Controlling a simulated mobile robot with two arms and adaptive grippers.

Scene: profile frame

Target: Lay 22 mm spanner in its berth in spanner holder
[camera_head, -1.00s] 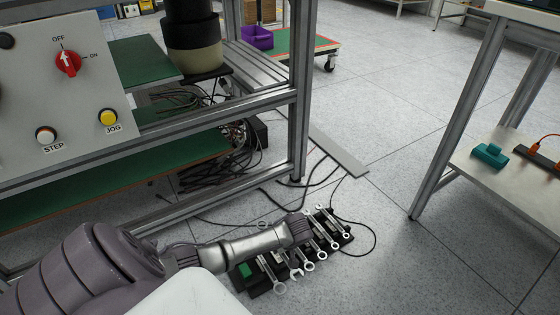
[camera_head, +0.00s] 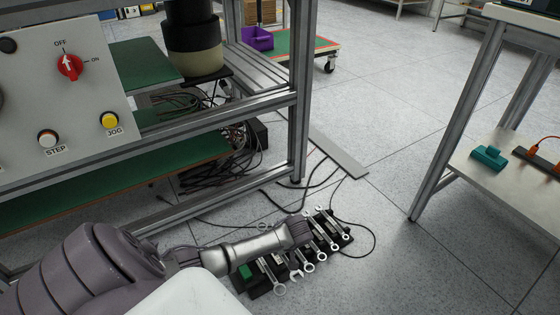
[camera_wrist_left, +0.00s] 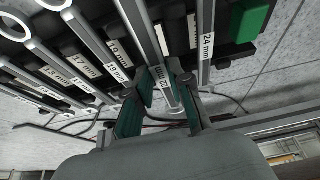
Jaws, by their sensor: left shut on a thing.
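The black spanner holder (camera_head: 262,284) lies on the floor with a row of several spanners and a green block (camera_head: 245,271) at its near left end. In the left wrist view, my left gripper (camera_wrist_left: 163,104) is shut on the shaft of the 22 mm spanner (camera_wrist_left: 146,35), with a "22 mm" label between its fingers. The 24 mm spanner (camera_wrist_left: 206,25) is to the right and smaller spanners are to the left. The held spanner is at the holder, but I cannot tell if it is seated.
A metal frame with a control panel (camera_head: 60,95) stands left of the holder. Black cables (camera_head: 372,240) lie on the floor around it. A workbench (camera_head: 505,170) with a teal item stands at right.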

